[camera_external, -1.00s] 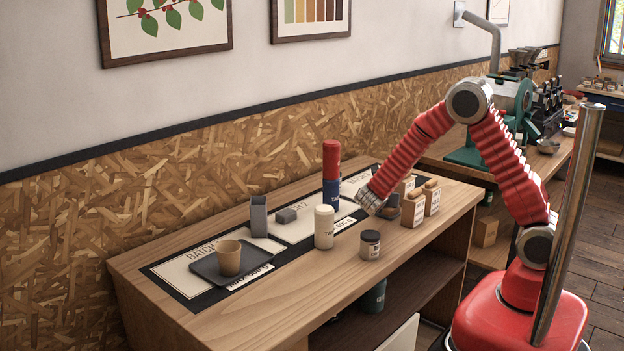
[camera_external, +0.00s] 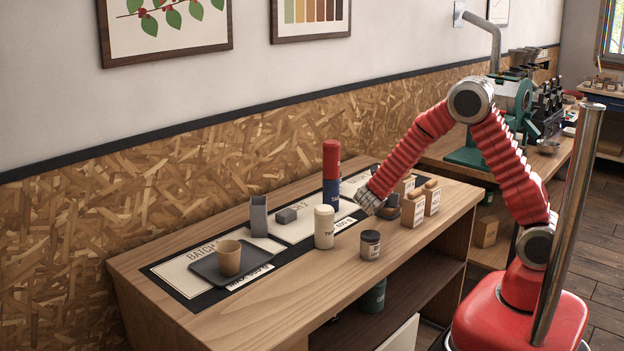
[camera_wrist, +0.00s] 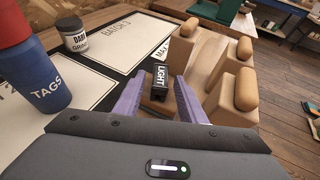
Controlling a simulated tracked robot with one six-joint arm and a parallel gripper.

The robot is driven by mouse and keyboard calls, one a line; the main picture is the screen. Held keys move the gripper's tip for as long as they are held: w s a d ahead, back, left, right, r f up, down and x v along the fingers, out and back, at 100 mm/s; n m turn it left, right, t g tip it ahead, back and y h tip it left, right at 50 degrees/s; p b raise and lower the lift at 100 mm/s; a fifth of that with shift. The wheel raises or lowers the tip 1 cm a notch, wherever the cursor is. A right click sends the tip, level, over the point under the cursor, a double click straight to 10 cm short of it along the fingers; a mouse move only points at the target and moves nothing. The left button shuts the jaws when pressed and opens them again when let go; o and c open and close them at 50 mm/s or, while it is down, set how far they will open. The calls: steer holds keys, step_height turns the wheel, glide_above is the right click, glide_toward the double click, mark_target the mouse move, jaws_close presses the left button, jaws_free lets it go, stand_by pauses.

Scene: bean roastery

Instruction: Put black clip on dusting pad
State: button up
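My gripper (camera_wrist: 160,86) is low over the right part of the table and points down. In the wrist view its two purple fingers stand apart, open. A small black piece lettered LIGHT (camera_wrist: 160,76) lies between or just beyond the fingertips, with gaps showing beside it. It may be the black clip; its full shape is hidden.
A cream canister (camera_external: 324,227), a dark-lidded jar (camera_external: 370,245), an upright grey holder (camera_external: 259,217) and a cup (camera_external: 229,258) on a dark tray (camera_external: 205,268) stand leftward.

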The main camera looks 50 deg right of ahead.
steer(key=v, duration=1)
steer(key=shift+s+a+r, duration=0.15)
steer(key=shift+a, duration=0.2)
steer(key=s+d+r+m+g+y, duration=0.2)
steer(key=s+r+m+y, duration=0.1)
steer(key=s+m, duration=0.35)
steer(key=s+d+r+m+g+y, duration=0.25)
steer(key=s+m, duration=0.25)
steer(key=s, duration=0.3)
steer(key=s+a+r+m+t+y, duration=0.5)
steer(key=s+m+y, duration=0.2)
steer(key=s+m, duration=0.2)
steer(key=shift+s+a+m, duration=0.15)
steer(key=shift+a+m, duration=0.2)
steer(key=shift+m, duration=0.7)
steer(key=shift+r, duration=0.1)
